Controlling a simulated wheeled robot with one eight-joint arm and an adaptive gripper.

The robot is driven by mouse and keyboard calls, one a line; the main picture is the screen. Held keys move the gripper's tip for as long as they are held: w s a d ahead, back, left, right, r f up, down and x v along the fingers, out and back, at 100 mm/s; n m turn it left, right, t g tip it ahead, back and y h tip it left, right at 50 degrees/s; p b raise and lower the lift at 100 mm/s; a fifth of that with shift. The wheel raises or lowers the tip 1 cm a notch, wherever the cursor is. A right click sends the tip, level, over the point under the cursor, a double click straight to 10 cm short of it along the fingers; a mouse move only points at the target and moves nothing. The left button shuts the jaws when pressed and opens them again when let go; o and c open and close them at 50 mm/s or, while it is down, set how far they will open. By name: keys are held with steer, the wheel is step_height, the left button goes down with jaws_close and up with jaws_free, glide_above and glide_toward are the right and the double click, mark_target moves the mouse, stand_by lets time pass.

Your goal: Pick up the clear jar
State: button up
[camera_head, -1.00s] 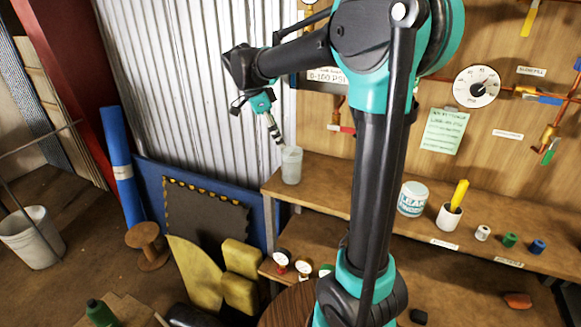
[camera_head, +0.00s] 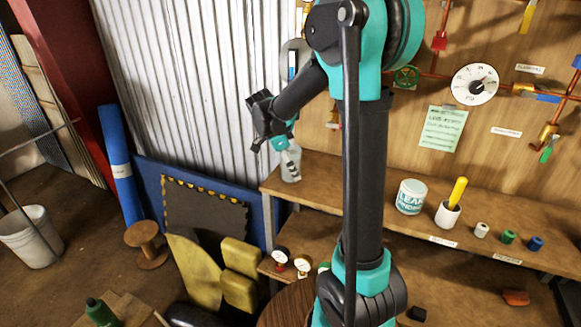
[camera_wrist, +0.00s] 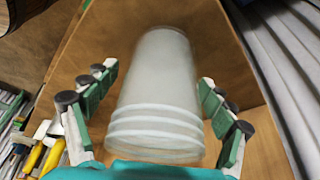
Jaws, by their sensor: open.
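The clear jar (camera_head: 291,168) stands near the left end of the upper wooden shelf, partly hidden by my gripper. It looks whitish and translucent, with ridged rings at one end in the wrist view (camera_wrist: 157,90). My gripper (camera_head: 290,160) is at the jar, reaching down from the left. In the wrist view my gripper (camera_wrist: 155,105) is open, with one green-padded finger on each side of the jar. Gaps show between the fingers and the jar on both sides.
The corrugated metal wall (camera_head: 180,80) is close behind and left of the jar. On the same shelf (camera_head: 335,180), to the right, stand a white labelled tub (camera_head: 411,197), a white cup with a yellow handle (camera_head: 448,212) and small coloured caps. Pipes and a gauge (camera_head: 474,84) are on the back board.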

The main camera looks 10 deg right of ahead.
steer(key=shift+d+f, duration=0.2)
steer(key=shift+f, duration=0.25)
steer(key=c, duration=1.1)
steer(key=shift+o, duration=0.2)
